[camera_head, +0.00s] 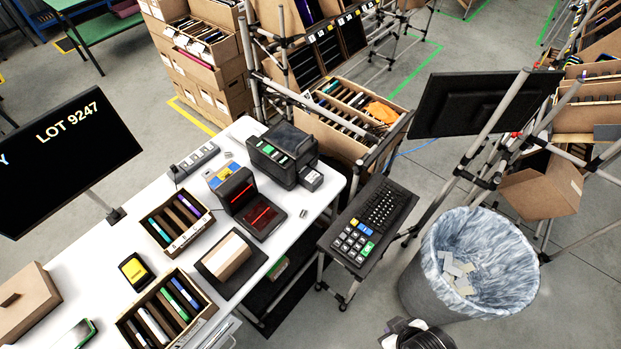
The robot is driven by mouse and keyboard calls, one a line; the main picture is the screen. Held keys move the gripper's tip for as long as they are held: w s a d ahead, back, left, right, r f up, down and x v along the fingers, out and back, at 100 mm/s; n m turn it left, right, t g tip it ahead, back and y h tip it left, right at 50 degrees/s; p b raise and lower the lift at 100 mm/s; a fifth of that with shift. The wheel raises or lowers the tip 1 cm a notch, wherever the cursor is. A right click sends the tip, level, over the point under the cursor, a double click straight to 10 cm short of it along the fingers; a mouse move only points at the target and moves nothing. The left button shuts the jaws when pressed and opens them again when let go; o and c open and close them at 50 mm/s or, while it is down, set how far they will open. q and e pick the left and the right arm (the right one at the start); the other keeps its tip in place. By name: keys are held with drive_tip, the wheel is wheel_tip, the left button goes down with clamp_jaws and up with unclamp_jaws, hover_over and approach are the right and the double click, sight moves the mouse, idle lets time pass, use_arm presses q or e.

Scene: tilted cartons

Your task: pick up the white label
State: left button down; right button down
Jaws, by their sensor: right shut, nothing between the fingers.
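A small pale piece (312,178), which looks like the white label, shows at the front of the black label printer (276,152) on the white table; at this size I cannot tell whether it is a label or part of the printer. My right gripper (416,336) is at the bottom edge, partly cut off by the frame. It is shut and empty, well apart from the printer, below and left of the waste bin. My left gripper is not in view.
A scanner with a red-lit window (262,215) stands beside the printer on the table (222,265). A keypad stand (368,225) stands to the right of the table. A lined bin (425,285) holds several pale scraps. Dark monitors stand left and upper right.

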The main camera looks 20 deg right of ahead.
drive_tip(key=c, duration=1.8)
unclamp_jaws()
drive_tip(key=shift+c, duration=0.2)
drive_tip(key=o, duration=0.6)
drive_tip(key=shift+w, duration=0.1)
